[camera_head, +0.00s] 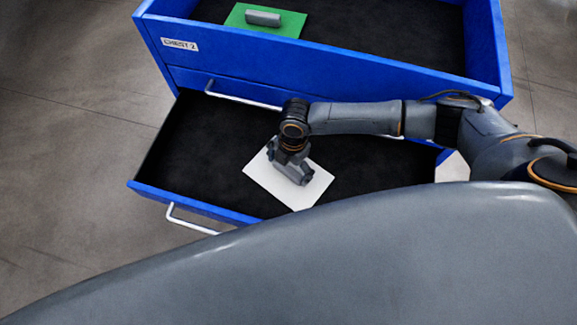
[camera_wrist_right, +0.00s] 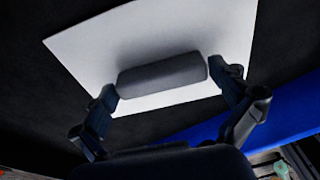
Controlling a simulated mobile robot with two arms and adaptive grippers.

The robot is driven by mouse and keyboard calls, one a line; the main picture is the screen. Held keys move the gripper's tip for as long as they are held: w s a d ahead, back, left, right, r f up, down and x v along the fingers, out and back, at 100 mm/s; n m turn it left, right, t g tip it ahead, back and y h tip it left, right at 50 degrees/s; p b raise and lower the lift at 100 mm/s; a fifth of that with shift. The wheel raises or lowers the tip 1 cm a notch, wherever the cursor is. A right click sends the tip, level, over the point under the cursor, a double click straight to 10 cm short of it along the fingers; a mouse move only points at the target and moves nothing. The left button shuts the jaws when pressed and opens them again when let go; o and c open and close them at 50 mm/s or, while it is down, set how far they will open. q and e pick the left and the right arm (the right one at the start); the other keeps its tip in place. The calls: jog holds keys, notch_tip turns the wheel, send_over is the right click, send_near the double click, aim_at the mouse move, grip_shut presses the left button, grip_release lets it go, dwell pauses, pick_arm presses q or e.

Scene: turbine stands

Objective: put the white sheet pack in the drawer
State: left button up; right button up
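The white sheet pack (camera_head: 262,178) is a flat white sheet with a grey block-shaped grip on top. It is over the black floor of the pulled-out lower drawer (camera_head: 190,150) of the blue chest; I cannot tell if it rests on the floor. My right gripper (camera_head: 292,173) comes down on the block from above. In the right wrist view the grey block (camera_wrist_right: 162,75) sits between the two fingertips (camera_wrist_right: 162,78), which close on its ends, with the white sheet (camera_wrist_right: 190,35) beyond. My left gripper is not in view.
The chest's open upper compartment (camera_head: 360,48) holds a green sheet pack (camera_head: 288,24) with a similar grey block. The drawer has a silver handle (camera_head: 190,222) at its front. Its left part is bare. My grey body covers the lower part of the head view.

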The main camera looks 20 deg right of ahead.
aim_at(291, 167)
dwell(0.4)
jog(key=r+p, duration=0.7)
jog(key=shift+w+d, duration=0.2)
jog(key=shift+d, duration=0.2)
dwell(0.5)
